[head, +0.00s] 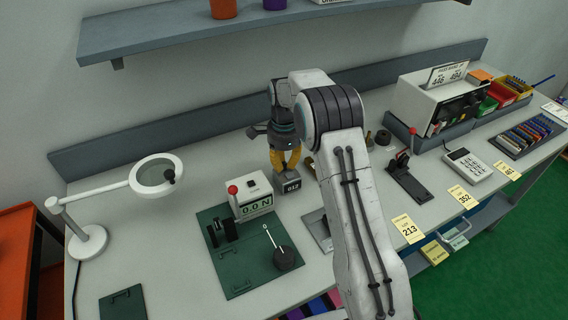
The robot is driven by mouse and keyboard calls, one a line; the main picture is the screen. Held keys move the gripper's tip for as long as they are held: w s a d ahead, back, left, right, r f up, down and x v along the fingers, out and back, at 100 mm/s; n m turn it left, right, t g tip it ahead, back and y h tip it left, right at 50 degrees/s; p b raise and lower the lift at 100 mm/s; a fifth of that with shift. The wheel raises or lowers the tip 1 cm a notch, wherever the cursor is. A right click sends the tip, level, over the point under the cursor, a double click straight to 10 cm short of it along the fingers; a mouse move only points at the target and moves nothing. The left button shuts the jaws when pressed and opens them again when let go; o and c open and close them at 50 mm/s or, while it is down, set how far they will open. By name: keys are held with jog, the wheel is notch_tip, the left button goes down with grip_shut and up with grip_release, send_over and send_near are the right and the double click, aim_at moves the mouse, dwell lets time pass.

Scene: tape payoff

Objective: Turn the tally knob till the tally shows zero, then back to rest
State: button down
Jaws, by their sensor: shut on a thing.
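The tally (291,186) is a small dark grey box on the table with a white-on-dark number window. Its digits are small and seem to read 013. My gripper (285,168) has yellow fingers and points down right above the tally. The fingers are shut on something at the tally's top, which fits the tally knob. The knob itself is hidden between the fingertips, so its turn angle cannot be seen.
Left of the tally stands a white gauge (256,207) reading 0.0 N, with a red ball knob (232,189). A green plate (225,262) carries a dark dial (287,258) with a pointer. A magnifier lamp (90,240) stands left. My arm hides the table's middle.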

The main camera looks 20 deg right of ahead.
aim_at(284, 163)
jog(key=shift+f, duration=0.1)
jog(key=c, duration=1.2)
grip_release()
jog(key=shift+o, duration=0.2)
notch_tip(284, 163, up, 12)
